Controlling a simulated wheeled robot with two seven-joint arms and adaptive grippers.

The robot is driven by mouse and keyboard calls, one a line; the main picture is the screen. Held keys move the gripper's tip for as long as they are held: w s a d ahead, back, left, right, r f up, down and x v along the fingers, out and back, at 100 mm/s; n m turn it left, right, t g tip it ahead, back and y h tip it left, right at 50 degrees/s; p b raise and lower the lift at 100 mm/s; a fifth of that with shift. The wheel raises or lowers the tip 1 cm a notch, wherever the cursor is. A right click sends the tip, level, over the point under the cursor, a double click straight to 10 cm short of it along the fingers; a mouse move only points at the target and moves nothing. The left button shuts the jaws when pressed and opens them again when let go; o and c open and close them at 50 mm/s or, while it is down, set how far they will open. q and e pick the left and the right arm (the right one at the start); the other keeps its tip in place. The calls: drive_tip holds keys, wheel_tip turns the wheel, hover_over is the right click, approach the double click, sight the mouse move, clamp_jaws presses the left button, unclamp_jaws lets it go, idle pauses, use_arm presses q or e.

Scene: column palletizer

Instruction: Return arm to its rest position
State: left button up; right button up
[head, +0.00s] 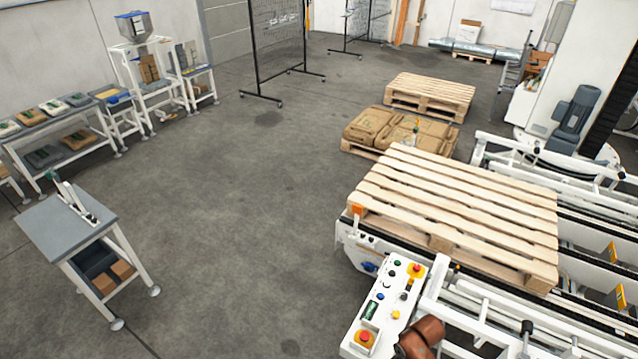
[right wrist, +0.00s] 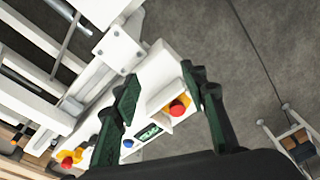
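My right gripper (right wrist: 168,90) shows in the right wrist view with its two dark green fingers spread apart. It is open, with nothing held between the fingers. A white control panel (right wrist: 168,75) lies beyond the fingers, with a red button (right wrist: 178,108) seen between them. I cannot tell the exact gap to the panel. In the head view the same panel (head: 385,309) is at the bottom centre, with red, black and green buttons. My left gripper does not show in either view.
A wooden pallet (head: 460,205) lies on the conveyor (head: 480,310) at the right. Sacks on a pallet (head: 370,127) and an empty pallet (head: 432,90) stand behind. A small grey table (head: 60,225) stands at the left. The floor between (head: 240,200) is clear.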

drive_tip(key=s+d+r+m+t+h, duration=0.1)
drive_tip(key=s+d+r+m, duration=0.3)
drive_tip(key=s, duration=0.6)
drive_tip(key=s+d+r+m+t+h, duration=0.1)
drive_tip(key=s+d+r+m+t, duration=0.1)
drive_tip(key=s+d+r, duration=0.5)
drive_tip(key=s+a+f+g+b, duration=0.15)
drive_tip(key=f+b, duration=0.35)
drive_tip(key=f, duration=1.5)
drive_tip(key=s+a+f+b, duration=0.2)
drive_tip(key=f+b, duration=0.2)
drive_tip(key=f, duration=1.5)
use_arm(q)
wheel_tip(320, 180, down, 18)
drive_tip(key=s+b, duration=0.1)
drive_tip(key=b, duration=0.7)
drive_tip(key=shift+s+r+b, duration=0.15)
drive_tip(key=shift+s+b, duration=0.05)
drive_tip(key=shift+b, duration=0.1)
use_arm(e)
drive_tip(key=s+f, duration=1)
drive_tip(key=f, duration=0.3)
drive_tip(key=s+f+n+g, duration=0.1)
drive_tip(key=s+f, duration=0.9)
drive_tip(key=f, duration=0.4)
drive_tip(key=shift+s+a+f+y, duration=0.15)
drive_tip(key=shift+a+y, duration=0.1)
drive_tip(key=shift+y, duration=0.05)
